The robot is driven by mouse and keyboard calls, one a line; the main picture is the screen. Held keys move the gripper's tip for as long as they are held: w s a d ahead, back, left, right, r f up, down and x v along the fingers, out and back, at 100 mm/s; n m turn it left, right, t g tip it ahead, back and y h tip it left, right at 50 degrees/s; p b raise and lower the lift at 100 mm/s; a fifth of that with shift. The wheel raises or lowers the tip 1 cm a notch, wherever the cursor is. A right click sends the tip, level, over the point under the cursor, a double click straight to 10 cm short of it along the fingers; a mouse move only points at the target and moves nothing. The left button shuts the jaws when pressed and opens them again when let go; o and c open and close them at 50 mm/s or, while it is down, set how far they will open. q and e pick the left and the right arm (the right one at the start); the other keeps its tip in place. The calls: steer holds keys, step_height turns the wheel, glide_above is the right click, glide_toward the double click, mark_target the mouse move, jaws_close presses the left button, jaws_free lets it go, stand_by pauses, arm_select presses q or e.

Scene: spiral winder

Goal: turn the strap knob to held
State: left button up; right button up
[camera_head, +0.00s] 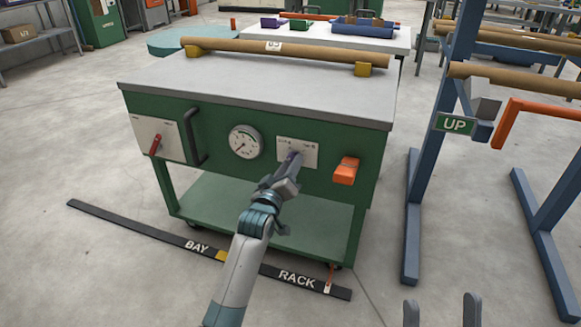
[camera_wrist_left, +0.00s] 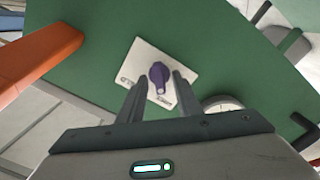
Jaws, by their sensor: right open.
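The strap knob (camera_wrist_left: 158,77) is a small purple knob on a white plate (camera_wrist_left: 133,65) on the green front of the cart. In the head view the plate (camera_head: 309,153) is right of the round gauge, and my gripper mostly hides the knob. The plate's lettering is too small to read. My left gripper (camera_head: 292,160) reaches up to the plate. In the left wrist view its open fingers (camera_wrist_left: 159,86) stand either side of the knob, with gaps visible; contact cannot be told. My right gripper (camera_head: 441,310) is open and empty at the bottom right edge.
A gauge (camera_head: 245,142), a red lever (camera_head: 155,145) and a dark handle (camera_head: 194,137) are left of the plate. An orange block (camera_head: 345,171) sticks out to its right. A cardboard tube (camera_head: 270,47) lies on the cart top (camera_head: 250,85). A blue rack (camera_head: 424,180) stands right.

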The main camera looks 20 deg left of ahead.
arm_select(q)
jaws_close()
stand_by(0.4)
